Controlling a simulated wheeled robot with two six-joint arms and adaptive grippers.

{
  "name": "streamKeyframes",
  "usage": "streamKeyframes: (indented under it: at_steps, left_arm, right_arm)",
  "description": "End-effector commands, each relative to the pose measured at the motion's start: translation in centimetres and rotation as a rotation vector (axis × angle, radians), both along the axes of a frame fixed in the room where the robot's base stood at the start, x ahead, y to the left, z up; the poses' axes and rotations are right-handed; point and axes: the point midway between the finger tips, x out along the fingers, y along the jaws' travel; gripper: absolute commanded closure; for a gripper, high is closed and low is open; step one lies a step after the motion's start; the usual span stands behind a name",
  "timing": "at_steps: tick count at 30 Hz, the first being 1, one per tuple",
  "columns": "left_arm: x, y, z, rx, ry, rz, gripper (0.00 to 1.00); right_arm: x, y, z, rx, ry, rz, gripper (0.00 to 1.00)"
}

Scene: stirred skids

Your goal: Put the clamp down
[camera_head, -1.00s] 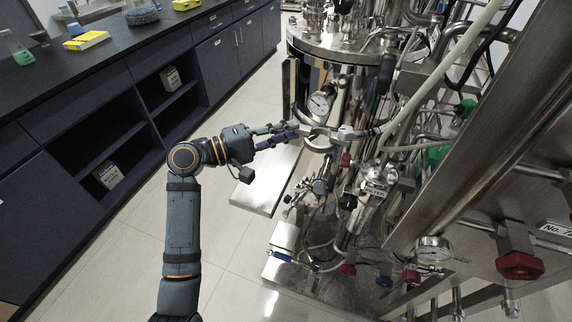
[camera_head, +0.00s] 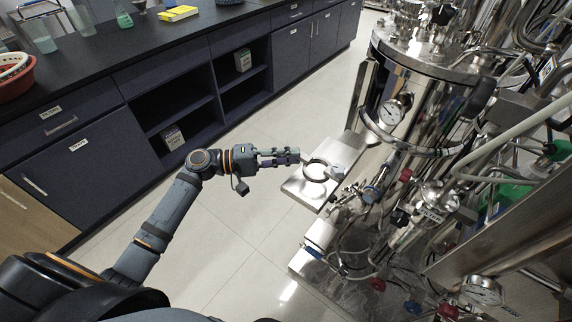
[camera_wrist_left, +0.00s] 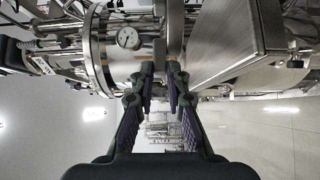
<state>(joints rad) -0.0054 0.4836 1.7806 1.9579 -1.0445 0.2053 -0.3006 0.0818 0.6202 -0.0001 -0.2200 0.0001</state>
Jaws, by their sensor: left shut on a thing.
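The clamp (camera_head: 305,170) is a metal ring, seen open-centred in the head view. My left gripper (camera_head: 291,157) is shut on the near side of the clamp and holds it out to the right. The clamp appears over a flat steel plate (camera_head: 345,150) beside the vessel; I cannot tell whether it touches the plate. In the left wrist view, the left gripper's fingertips (camera_wrist_left: 160,82) are close together in front of the steel equipment, and the clamp is hard to make out between them. My right gripper is not in view.
A steel vessel (camera_head: 425,110) with a gauge (camera_head: 391,112), pipes and valves stands at the right. A dark lab bench (camera_head: 190,45) with shelves runs along the left and back. Pale floor (camera_head: 230,240) between them is clear.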

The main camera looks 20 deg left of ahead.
Motion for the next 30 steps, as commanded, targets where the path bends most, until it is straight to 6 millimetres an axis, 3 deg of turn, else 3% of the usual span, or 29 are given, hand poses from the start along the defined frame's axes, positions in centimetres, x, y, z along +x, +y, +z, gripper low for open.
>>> streamKeyframes:
  at_steps: [2, 6, 17, 18, 20, 30]
  left_arm:
    - [-0.1, 0.8, -1.1, 0.001, 0.007, 0.003, 1.0]
    - [-0.1, 0.6, -3.3, -0.003, 0.004, 0.002, 1.0]
    - [-0.1, 0.6, -4.0, 0.0, 0.001, 0.001, 1.0]
    - [-0.1, 0.6, -4.1, 0.0, 0.001, 0.001, 0.84]
    - [-0.1, 0.6, -4.0, 0.0, 0.001, 0.001, 0.76]
    - [-0.2, 0.7, -3.7, 0.002, 0.003, 0.001, 0.76]
  right_arm:
    - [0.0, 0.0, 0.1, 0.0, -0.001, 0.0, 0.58]
    - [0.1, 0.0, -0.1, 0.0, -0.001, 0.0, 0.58]
    - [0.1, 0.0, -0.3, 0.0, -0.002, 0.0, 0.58]
    - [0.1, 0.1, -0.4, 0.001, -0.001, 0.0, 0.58]
    - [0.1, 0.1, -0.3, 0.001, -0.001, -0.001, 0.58]
    - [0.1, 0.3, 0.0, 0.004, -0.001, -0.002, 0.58]
